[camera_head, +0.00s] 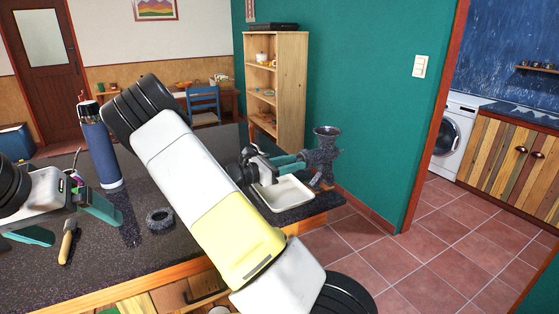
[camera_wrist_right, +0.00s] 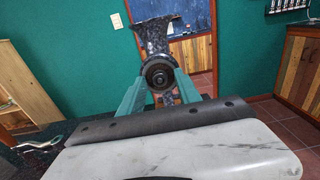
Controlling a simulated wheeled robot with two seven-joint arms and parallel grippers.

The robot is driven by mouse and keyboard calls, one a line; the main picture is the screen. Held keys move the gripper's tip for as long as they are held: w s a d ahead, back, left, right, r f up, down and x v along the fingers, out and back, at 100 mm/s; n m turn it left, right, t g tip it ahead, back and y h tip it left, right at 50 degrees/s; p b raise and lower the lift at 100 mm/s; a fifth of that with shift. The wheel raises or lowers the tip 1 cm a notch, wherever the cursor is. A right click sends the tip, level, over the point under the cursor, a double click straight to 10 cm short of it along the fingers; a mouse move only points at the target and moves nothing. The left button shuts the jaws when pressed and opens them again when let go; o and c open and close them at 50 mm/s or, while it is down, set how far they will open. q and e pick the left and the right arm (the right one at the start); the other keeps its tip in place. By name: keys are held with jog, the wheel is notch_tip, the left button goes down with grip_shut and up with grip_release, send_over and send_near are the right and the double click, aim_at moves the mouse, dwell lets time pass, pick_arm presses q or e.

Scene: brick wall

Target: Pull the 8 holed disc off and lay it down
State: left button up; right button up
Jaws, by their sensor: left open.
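The dark grey meat grinder (camera_head: 323,148) stands upright at the right end of the counter. In the right wrist view its round mouth with the dark disc (camera_wrist_right: 158,74) faces me; its holes are too small to make out. My right gripper (camera_head: 305,164) is at the grinder's mouth, its green fingers one on each side of the disc in the right wrist view (camera_wrist_right: 161,82). Whether they press on it I cannot tell. A dark ring (camera_head: 160,219) lies on the counter. My left gripper (camera_head: 86,233) is open and empty above the counter at the left.
A cream tray (camera_head: 291,206) sits below the grinder's mouth. A blue bottle (camera_head: 101,152) stands behind my left gripper. A wooden-handled tool (camera_head: 67,243) lies near that gripper. My right arm crosses the middle and hides part of the counter. Bare counter surrounds the ring.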

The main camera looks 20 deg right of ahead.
grip_shut()
jog(key=shift+a, duration=0.1)
jog(key=shift+s+a, duration=0.15)
jog(key=shift+a, duration=1.5)
jog(key=shift+r, duration=0.15)
notch_tip(320, 180, up, 7)
jog(key=a, duration=0.2)
dwell(0.3)
